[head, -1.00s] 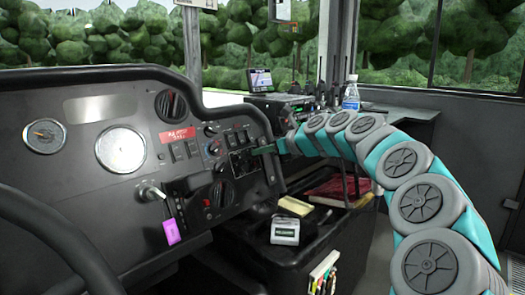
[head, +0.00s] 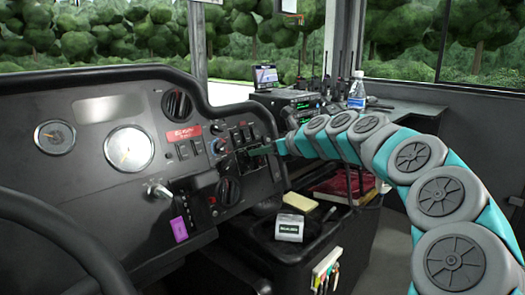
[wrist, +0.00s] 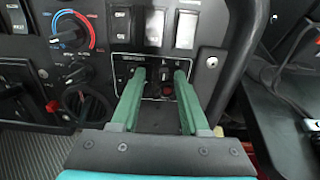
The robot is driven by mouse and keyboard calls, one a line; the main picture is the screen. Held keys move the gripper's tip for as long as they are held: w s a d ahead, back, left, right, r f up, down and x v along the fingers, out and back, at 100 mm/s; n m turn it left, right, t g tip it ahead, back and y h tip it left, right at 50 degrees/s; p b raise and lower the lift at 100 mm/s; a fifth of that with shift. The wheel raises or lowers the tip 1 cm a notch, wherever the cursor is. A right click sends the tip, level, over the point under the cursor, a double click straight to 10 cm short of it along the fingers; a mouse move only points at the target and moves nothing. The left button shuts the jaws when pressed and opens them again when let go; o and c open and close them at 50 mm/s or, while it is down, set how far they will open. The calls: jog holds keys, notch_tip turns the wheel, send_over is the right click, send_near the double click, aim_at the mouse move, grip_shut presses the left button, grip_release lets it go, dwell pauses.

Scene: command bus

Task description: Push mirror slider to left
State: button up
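The mirror control panel (wrist: 152,78) is a small black plate with white markings, set in the dashboard below the white rocker switches. A dark knob with some red (wrist: 166,90) shows on it between my fingers. Which part is the slider I cannot tell, as it is small and partly covered. My gripper (wrist: 160,74) has its two green fingers apart with nothing between them. The fingertips overlap the panel's left and right sides; contact is unclear. In the head view, my gripper (head: 264,149) reaches the right end of the dashboard (head: 90,160).
Climate dials (wrist: 70,30) and rocker switches (wrist: 185,28) lie close around the panel. A curved black dashboard edge (wrist: 243,40) stands right of my fingers. A radio (head: 290,102), bottle (head: 356,92) and console box (head: 289,228) sit to the right.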

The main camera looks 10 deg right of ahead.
jog(key=v, duration=0.7)
jog(key=shift+s+d, duration=0.2)
jog(key=shift+s, duration=0.15)
jog(key=shift+r, duration=0.1)
jog(key=s+a+f+n+g+h, duration=0.1)
jog(key=s+a+f+n+g, duration=0.1)
jog(key=s+a+f+n, duration=0.4)
jog(key=s+a+f+n+g+p, duration=0.1)
jog(key=s+a+f+n+g, duration=0.15)
jog(key=s+n, duration=0.45)
jog(key=s+a+f+n+g+h, duration=0.1)
jog(key=s+a+f+n+g, duration=0.15)
jog(key=s, duration=0.65)
jog(key=s+d+f+n+g+h, duration=0.2)
jog(key=s+d+f+n, duration=0.1)
jog(key=s, duration=0.5)
jog(key=s+d+f+n+g+h, duration=0.1)
jog(key=s+d+f+n+h, duration=0.1)
jog(key=s+f+n, duration=0.4)
jog(key=s+d+f+n+g+h+p, duration=0.1)
jog(key=s+d+f+n+g, duration=0.1)
jog(key=s, duration=0.9)
notch_tip(320, 180, down, 3)
jog(key=shift+s+d+r+n+g+h, duration=0.2)
jog(key=shift+s+d+n+g+h, duration=0.15)
jog(key=shift+d+n, duration=0.65)
jog(key=shift+w+a+n, duration=0.1)
jog(key=shift+a+n, duration=0.15)
